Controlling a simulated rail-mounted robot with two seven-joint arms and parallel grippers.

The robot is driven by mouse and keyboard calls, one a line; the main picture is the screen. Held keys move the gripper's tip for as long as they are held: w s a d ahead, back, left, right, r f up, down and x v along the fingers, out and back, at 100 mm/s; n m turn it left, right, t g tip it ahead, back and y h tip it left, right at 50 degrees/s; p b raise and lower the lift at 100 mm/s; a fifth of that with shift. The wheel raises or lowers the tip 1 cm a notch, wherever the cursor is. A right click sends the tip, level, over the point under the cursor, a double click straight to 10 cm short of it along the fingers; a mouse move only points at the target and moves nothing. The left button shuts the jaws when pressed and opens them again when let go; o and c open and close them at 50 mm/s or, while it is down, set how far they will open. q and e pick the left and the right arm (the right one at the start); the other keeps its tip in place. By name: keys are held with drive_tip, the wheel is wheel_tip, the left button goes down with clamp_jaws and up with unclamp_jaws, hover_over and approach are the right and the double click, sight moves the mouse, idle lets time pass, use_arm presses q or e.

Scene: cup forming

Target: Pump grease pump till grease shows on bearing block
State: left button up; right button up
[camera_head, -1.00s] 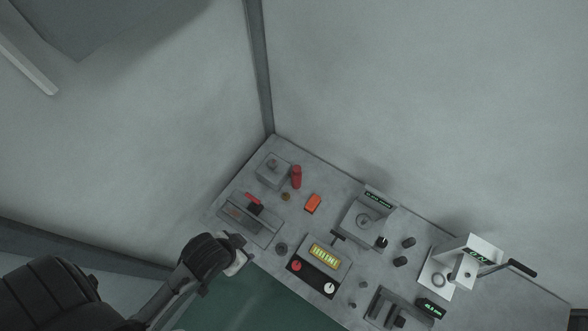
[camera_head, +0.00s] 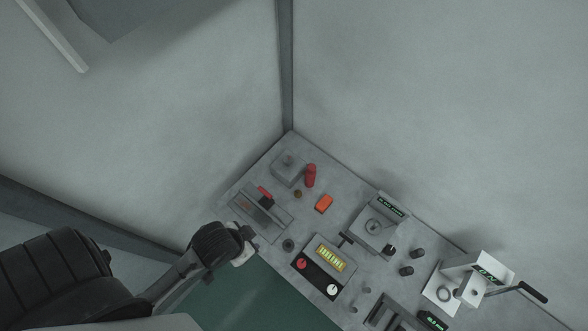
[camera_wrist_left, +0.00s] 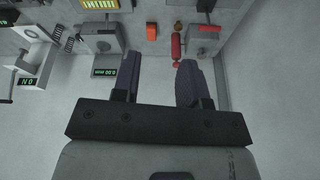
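A small red cylinder (camera_head: 311,175), which looks like the grease pump, stands near the back left of the bench. It also shows in the left wrist view (camera_wrist_left: 176,45). Beside it is a grey block (camera_head: 287,167) with a round feature on top, likely the bearing block. I cannot make out grease on it. My left gripper (camera_head: 243,254) is over the bench's front left edge, apart from both. In the left wrist view its two fingers (camera_wrist_left: 157,80) are spread with nothing between them. My right gripper is not in view.
An orange box (camera_head: 324,203) lies right of the red cylinder. A fixture with a red handle (camera_head: 264,194) is in front of the grey block. A panel with a yellow display (camera_head: 329,257) and a white lever press (camera_head: 478,275) stand further right. Walls close off the back.

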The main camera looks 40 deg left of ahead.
use_arm(q)
clamp_jaws()
idle(1.3)
